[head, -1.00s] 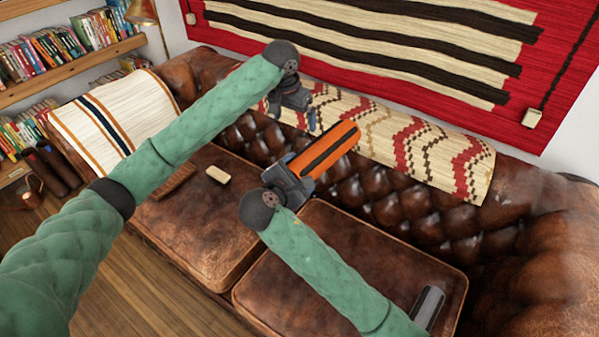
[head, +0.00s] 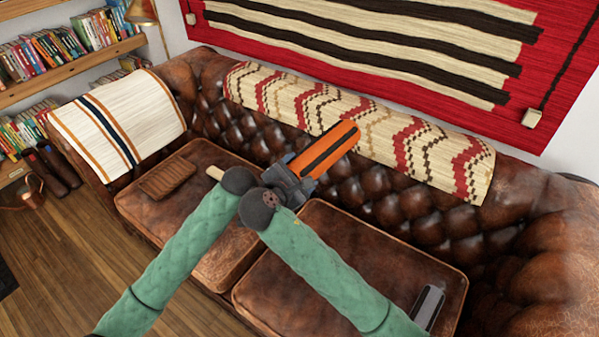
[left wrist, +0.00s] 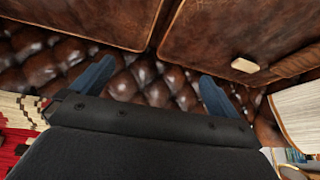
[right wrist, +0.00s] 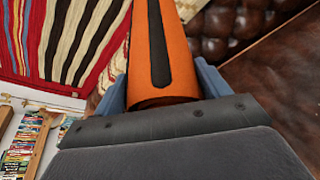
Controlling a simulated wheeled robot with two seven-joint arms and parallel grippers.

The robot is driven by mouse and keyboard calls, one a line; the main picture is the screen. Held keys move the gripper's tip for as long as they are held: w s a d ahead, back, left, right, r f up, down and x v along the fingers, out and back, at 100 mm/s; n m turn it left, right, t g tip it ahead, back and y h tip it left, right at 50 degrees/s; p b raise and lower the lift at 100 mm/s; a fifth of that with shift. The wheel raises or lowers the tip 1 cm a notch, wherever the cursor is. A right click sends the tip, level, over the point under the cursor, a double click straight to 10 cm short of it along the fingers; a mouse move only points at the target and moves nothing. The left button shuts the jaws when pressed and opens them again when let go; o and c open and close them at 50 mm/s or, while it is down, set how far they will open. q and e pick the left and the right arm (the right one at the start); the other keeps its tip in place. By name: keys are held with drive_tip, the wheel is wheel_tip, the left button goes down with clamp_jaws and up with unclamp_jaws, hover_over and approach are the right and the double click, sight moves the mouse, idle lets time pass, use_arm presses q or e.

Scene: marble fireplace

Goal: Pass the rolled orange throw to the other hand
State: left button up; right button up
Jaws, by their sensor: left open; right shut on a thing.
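The rolled orange throw (head: 330,149), with a dark stripe along it, is held above the sofa, its free end pointing up and right. My right gripper (head: 299,173) is shut on its lower end. In the right wrist view the orange roll (right wrist: 166,50) sits between the fingers (right wrist: 162,88). My left arm ends just left of my right wrist in the head view, its gripper mostly hidden there. In the left wrist view my left gripper (left wrist: 152,80) is open and empty, with tufted leather beyond its fingers. The throw does not show in that view.
The brown leather sofa (head: 350,240) lies below, with a zigzag blanket (head: 300,105) over its back and a striped one (head: 120,120) on its left arm. A cream block (head: 214,172) and a brown woven item (head: 167,179) are on the left cushion.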

use_arm(q)
drive_tip(key=s+f+n+g, duration=0.1)
drive_tip(key=s+f, duration=0.2)
drive_tip(key=s, duration=1.6)
drive_tip(key=s+a+f+n+g, duration=0.1)
drive_tip(key=s+f+g, duration=0.1)
drive_tip(key=s, duration=1.8)
drive_tip(key=shift+a+f+n, duration=0.25)
drive_tip(key=shift+f+n, duration=0.15)
drive_tip(key=shift+f, duration=0.25)
